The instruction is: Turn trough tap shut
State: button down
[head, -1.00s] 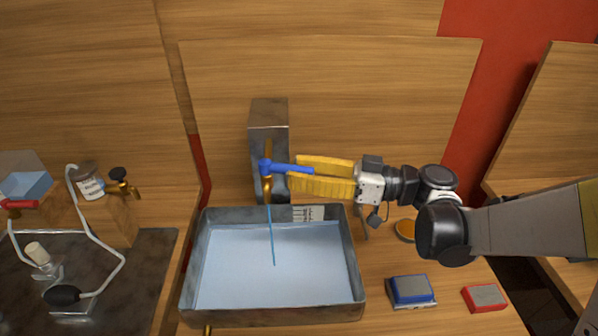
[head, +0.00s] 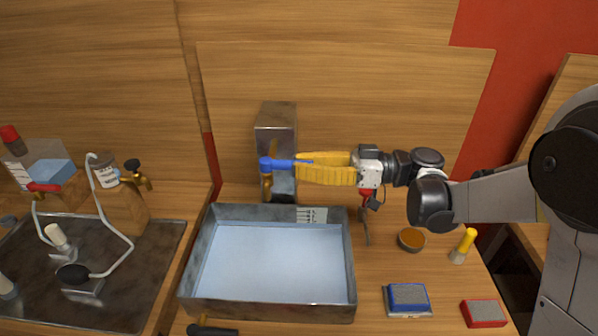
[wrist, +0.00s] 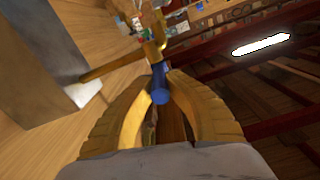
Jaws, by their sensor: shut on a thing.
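The trough tap (head: 266,180) is brass with a blue lever handle (head: 278,163). It sticks out of a grey metal post (head: 276,118) behind the trough (head: 200,255), a grey metal basin holding pale blue water. No stream shows below the spout. The lever points right, toward my arm. My gripper (head: 300,167) has yellow fingers and comes from the right, shut on the lever's free end. In the wrist view, the blue handle (wrist: 160,90) lies between the fingertips, with the brass tap body (wrist: 150,50) beyond. The fingers partly hide the lever's end.
A dark sink unit with tubes and another brass tap (head: 138,180) stands at the left. Right of the trough are a blue sponge-like block (head: 408,296), a red one (head: 484,312), a round orange-brown dish (head: 411,239) and a yellow-handled tool (head: 464,243). A wooden panel rises behind.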

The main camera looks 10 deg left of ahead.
jog(key=shift+g, duration=0.3)
jog(key=c, duration=1.3)
grip_release()
jog(key=shift+w+a+f, duration=0.1)
jog(key=shift+a, duration=0.1)
jog(key=shift+d, duration=0.1)
jog(key=w+d, duration=0.1)
jog(key=d, duration=1)
jog(key=shift+w+d, duration=0.4)
